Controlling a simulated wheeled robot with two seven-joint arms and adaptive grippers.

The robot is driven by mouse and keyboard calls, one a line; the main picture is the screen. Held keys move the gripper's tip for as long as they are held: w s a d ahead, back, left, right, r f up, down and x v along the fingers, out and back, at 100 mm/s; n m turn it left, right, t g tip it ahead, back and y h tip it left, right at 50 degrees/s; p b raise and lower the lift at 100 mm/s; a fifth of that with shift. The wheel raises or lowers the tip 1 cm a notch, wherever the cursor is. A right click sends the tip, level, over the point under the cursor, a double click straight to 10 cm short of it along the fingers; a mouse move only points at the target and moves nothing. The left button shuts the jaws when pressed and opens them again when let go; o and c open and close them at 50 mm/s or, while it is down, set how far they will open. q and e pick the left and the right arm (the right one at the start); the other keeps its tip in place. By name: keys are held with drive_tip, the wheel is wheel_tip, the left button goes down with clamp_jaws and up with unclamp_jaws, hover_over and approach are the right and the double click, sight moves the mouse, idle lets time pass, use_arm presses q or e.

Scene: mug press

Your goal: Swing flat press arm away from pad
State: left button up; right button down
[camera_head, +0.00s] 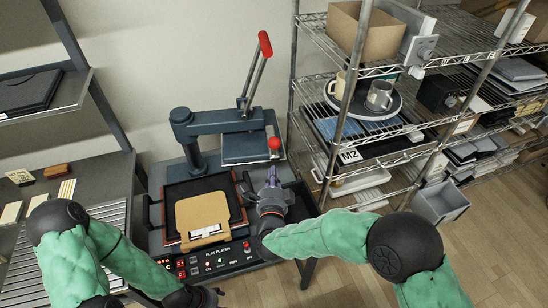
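The press arm (221,121) is blue-grey and runs from a post (186,137) at the back left toward the right. Its flat press plate (247,151) hangs at the back right, off to the side of the pad (177,193). A tall lever with a red grip (265,44) rises from the arm. A red ball knob (274,143) is at the plate's right side. A tan board (203,216) lies on the dark pad. My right gripper (272,177) is just below the red knob, apparently apart from it; its finger gap is unclear. My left gripper (207,297) is low, near the bottom edge, partly hidden.
A control panel (215,261) is on the press front. A wire shelf (340,105) with mugs and boxes stands close on the right. A grey table (95,185) with small items is on the left. A grey bin (440,203) is on the floor.

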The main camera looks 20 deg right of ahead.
sight(274, 149)
drive_tip(key=b+x, duration=0.1)
drive_tip(key=x, duration=0.7)
drive_tip(key=shift+b, duration=0.3)
